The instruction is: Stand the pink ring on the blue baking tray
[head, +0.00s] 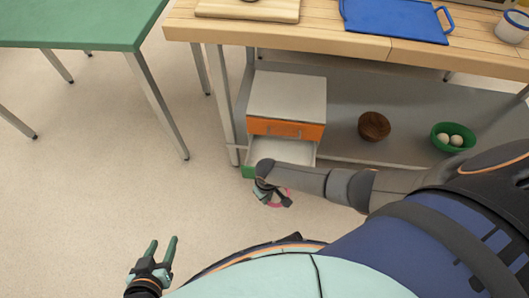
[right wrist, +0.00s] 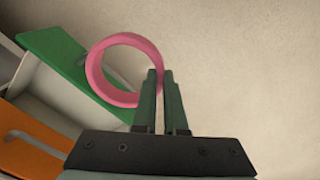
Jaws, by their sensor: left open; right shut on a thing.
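The pink ring (right wrist: 95,75) is in the jaws of my right gripper (right wrist: 160,75) in the right wrist view, its wall between the fingertips. In the head view, the ring (head: 285,204) shows only in part beside my right gripper (head: 277,199), in front of the open drawer. The blue baking tray (head: 395,18) lies flat on the wooden worktop at the upper right, its far edge cut off by the frame. My left gripper (head: 160,251) is open and empty over the floor at the lower left.
A drawer unit with an orange front (head: 286,130) stands on the lower shelf; its green-fronted drawer (right wrist: 68,52) is pulled open. A brown bowl (head: 374,126) and a green bowl (head: 440,133) holding pale eggs share that shelf.

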